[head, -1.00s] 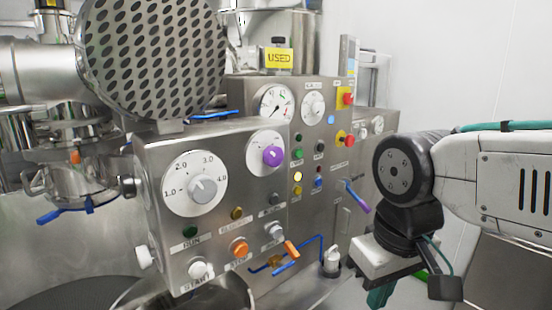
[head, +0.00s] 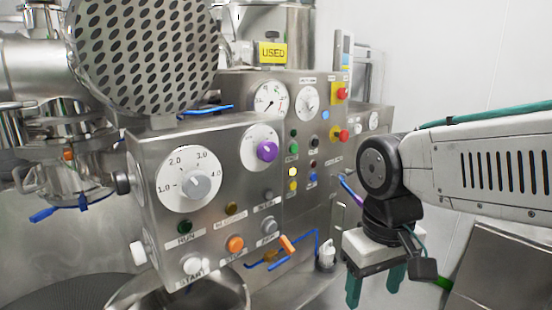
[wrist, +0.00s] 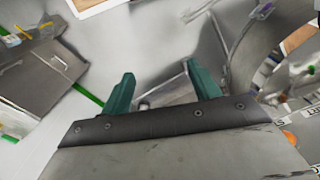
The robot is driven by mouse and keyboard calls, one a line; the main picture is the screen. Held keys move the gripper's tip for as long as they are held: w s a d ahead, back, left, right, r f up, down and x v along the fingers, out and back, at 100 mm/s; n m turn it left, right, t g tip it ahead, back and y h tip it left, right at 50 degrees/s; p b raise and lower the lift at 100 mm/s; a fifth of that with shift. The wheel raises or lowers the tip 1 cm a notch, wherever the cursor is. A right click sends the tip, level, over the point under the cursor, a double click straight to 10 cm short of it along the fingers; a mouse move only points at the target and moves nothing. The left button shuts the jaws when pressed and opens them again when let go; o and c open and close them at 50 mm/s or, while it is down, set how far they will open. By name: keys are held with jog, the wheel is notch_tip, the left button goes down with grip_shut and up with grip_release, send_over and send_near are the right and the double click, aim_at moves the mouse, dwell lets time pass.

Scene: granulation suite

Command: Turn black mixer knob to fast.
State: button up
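My gripper (head: 375,285) hangs pointing down at the lower right of the head view, with two teal fingers apart and nothing between them. The wrist view also shows the gripper (wrist: 160,78) open and empty. It is to the right of the steel control panel (head: 150,235) and apart from it. A small black control (head: 314,141) sits on the panel's right section; I cannot tell whether it is the mixer knob. A dark round knob (head: 122,183) sticks out of the panel's left side. Small labels are unreadable, and I see no clear "fast" mark.
The panel carries a grey dial knob (head: 195,185), a purple knob (head: 267,151) and several coloured buttons. A steel bowl (head: 215,290) is below. The white wall (head: 450,60) at right is bare.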

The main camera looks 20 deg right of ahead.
jog(key=w+d+f+n+t+h, duration=0.1)
jog(key=w+d+n+t, duration=0.25)
jog(key=w, duration=0.55)
jog(key=w+d+f+n+t, duration=0.25)
jog(key=w+n, duration=0.25)
jog(key=w, duration=0.3)
jog(key=w+d+f+n+t+h, duration=0.1)
jog(key=w+d+n+t, duration=0.25)
jog(key=w, duration=0.55)
jog(key=w+a+r+n+t+y, duration=0.4)
jog(key=a+r+n, duration=0.15)
jog(key=n, duration=0.35)
jog(key=w+a+r+n+t+y, duration=0.35)
jog(key=r+n+y, duration=0.2)
jog(key=n, duration=0.35)
jog(key=x, duration=0.7)
jog(key=shift+w+r+h, duration=0.2)
jog(key=shift+w+h, duration=0.05)
jog(key=shift+h, duration=0.2)
jog(key=c, duration=1)
